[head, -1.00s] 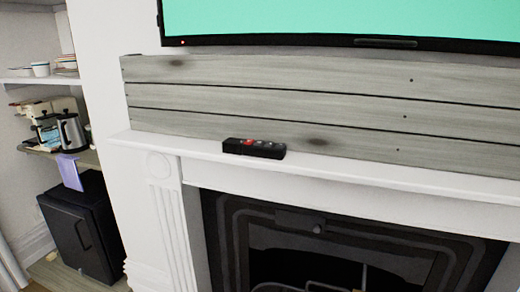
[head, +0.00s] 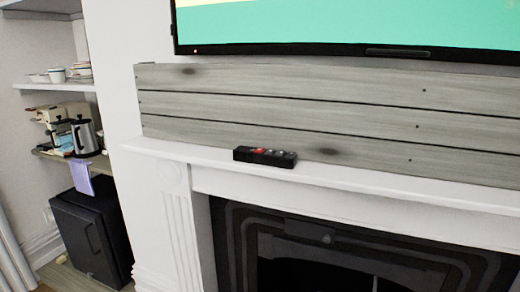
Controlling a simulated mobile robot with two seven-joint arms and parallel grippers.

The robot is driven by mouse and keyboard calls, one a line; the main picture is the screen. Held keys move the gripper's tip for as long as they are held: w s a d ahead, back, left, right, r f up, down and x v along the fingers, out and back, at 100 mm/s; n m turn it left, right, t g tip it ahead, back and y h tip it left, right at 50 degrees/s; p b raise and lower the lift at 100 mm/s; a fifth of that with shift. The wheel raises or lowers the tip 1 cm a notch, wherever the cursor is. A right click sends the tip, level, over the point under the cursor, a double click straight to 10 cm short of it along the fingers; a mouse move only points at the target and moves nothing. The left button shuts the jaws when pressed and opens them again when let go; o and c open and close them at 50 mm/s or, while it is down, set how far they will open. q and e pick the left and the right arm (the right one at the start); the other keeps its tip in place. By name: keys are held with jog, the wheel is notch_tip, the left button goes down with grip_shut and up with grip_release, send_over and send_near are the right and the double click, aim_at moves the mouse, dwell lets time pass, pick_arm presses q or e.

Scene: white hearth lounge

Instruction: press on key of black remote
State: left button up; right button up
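The black remote (head: 265,157) lies on the white mantel shelf (head: 330,173), close to the grey plank panel behind it. A red key (head: 259,150) and several grey keys show on its upper face. Neither of my grippers is in the head view, and nothing touches the remote.
A screen (head: 350,25) lit teal, with a small red light at its lower left, hangs above the planks. A dark fireplace (head: 330,250) is below the mantel. At left are shelves with bowls, a kettle (head: 84,136) and a black cabinet (head: 92,236).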

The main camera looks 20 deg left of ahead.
pick_arm(q)
grip_shut()
dwell(1.4)
